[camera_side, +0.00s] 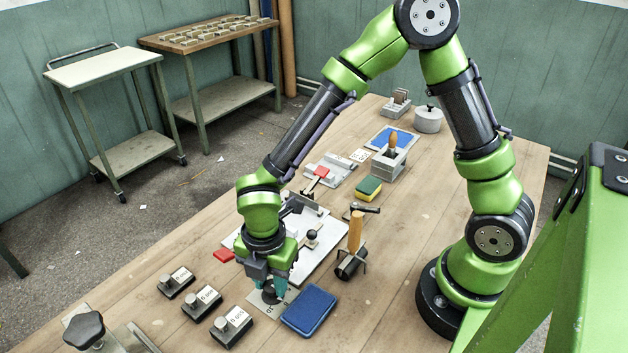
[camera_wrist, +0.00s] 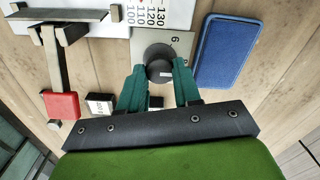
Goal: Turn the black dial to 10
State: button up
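The black dial (camera_wrist: 159,55) has a round knob and sits on a light grey plate (camera_wrist: 182,42) with dark numerals. A 6 shows beside the dial; the other numerals are partly hidden or too small to read surely. My gripper (camera_wrist: 160,66) is down at the dial, with one teal fingertip on each side of the knob. I cannot tell whether the fingers press on it or stand just clear. In the side view my gripper (camera_side: 273,288) points down over the plate and hides much of the dial. The dial's pointer cannot be made out.
A blue pad (camera_side: 309,309) lies close to the right of the dial plate. Several small black blocks with white labels (camera_side: 203,303) stand to the left. A white scaled board (camera_side: 318,259) with a red-handled arm (camera_wrist: 60,104) lies just behind. A wooden-handled tool (camera_side: 355,235) stands nearby.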

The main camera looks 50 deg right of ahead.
aim_at(272, 285)
jog(key=c, duration=0.3)
jog(key=m, duration=0.5)
jog(key=shift+m, duration=0.4)
jog(key=m, duration=0.6)
dwell(0.5)
jog(key=o, duration=1.1)
jog(key=shift+c, duration=0.2)
notch_tip(272, 285, up, 17)
